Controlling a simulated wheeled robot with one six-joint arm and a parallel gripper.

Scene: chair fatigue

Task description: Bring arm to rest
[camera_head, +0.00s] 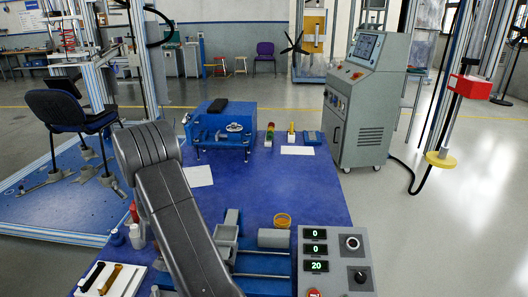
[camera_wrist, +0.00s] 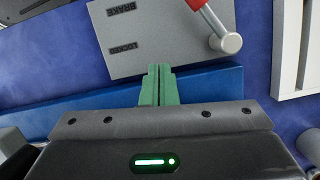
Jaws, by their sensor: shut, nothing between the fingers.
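My gripper (camera_wrist: 159,72) shows in the wrist view, its two green fingers shut together with nothing between them. The fingertips are in front of a grey plate (camera_wrist: 150,50) with raised lettering that seems to read BRAKE and LOCKED. A red-handled lever (camera_wrist: 208,18) with a round metal end is on that plate, right of the fingertips. I cannot tell whether the fingers touch the plate. In the head view my dark grey arm (camera_head: 180,220) reaches over the left part of the blue table (camera_head: 315,190). The gripper is hidden there.
A control box (camera_head: 335,245) with green number displays stands at the table's front right. A blue machine (camera_head: 220,125) sits at the far end. A white tray (camera_head: 110,280) lies at front left. A grey cabinet (camera_head: 368,105) stands beyond the table's right edge. The table's middle right is mostly clear.

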